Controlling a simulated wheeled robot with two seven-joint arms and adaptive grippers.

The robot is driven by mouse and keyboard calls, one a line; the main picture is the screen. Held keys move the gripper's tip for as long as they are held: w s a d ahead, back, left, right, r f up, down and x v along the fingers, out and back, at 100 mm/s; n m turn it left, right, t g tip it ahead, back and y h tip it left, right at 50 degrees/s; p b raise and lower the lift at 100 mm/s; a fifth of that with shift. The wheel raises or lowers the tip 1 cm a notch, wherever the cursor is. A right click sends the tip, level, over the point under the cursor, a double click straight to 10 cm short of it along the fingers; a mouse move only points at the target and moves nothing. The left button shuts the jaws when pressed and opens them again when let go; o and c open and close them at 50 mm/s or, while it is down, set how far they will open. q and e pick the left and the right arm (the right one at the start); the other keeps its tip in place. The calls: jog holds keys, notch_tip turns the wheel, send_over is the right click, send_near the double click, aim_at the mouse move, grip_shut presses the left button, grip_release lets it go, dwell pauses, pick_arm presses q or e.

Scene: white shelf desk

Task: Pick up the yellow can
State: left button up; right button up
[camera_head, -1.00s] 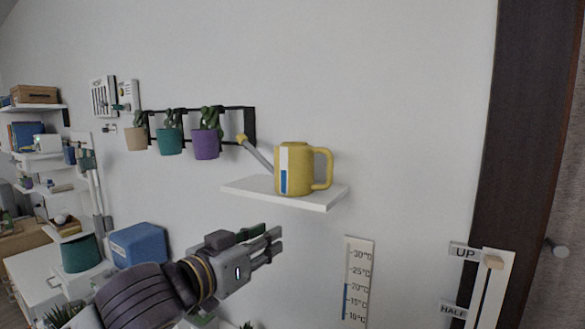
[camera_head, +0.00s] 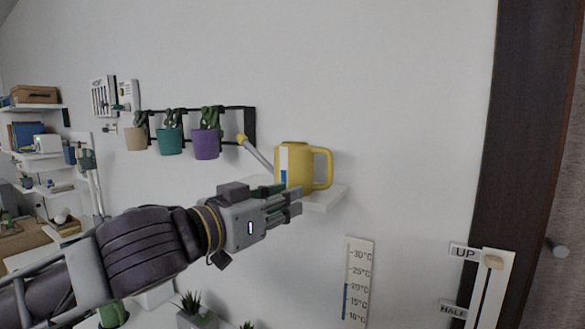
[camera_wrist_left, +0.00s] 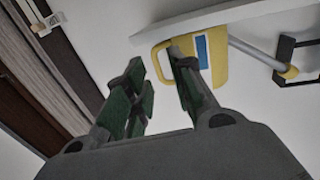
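The yellow can (camera_head: 293,158) is a watering can with a handle on its right and a grey spout to the left. It stands upright on a small white wall shelf (camera_head: 326,200). My left gripper (camera_head: 292,200) is in front of the shelf, its fingertips overlapping the can's lower part in the head view. In the left wrist view the can (camera_wrist_left: 218,66) is beyond the fingers, its handle towards the gap. I cannot tell whether a finger touches the can. My right gripper is not in view.
A black wall rack (camera_head: 248,124) with tan, teal and purple pots (camera_head: 206,145) hangs left of the can. A thermometer strip (camera_head: 358,280) is below the shelf, and an UP/HALF slider (camera_head: 490,290) is at right. The wall right of the can is clear.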

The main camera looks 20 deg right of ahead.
pick_arm(q)
jog(key=shift+s+r, duration=0.25)
jog(key=shift+r, duration=0.9)
jog(key=shift+s+r, duration=0.2)
jog(key=shift+r, duration=0.95)
jog(key=shift+d+h, duration=0.1)
jog(key=shift+h, duration=0.2)
jog(key=p, duration=0.2)
send_near(328, 168)
jog(key=shift+x, duration=1.95)
jog(key=shift+w+d+r, duration=0.3)
jog(key=shift+w+d, duration=0.25)
jog(key=shift+f+p+x, duration=0.2)
jog(key=shift+p+x, duration=0.6)
jog(key=shift+x, duration=1.8)
jog(key=shift+s+f, duration=0.15)
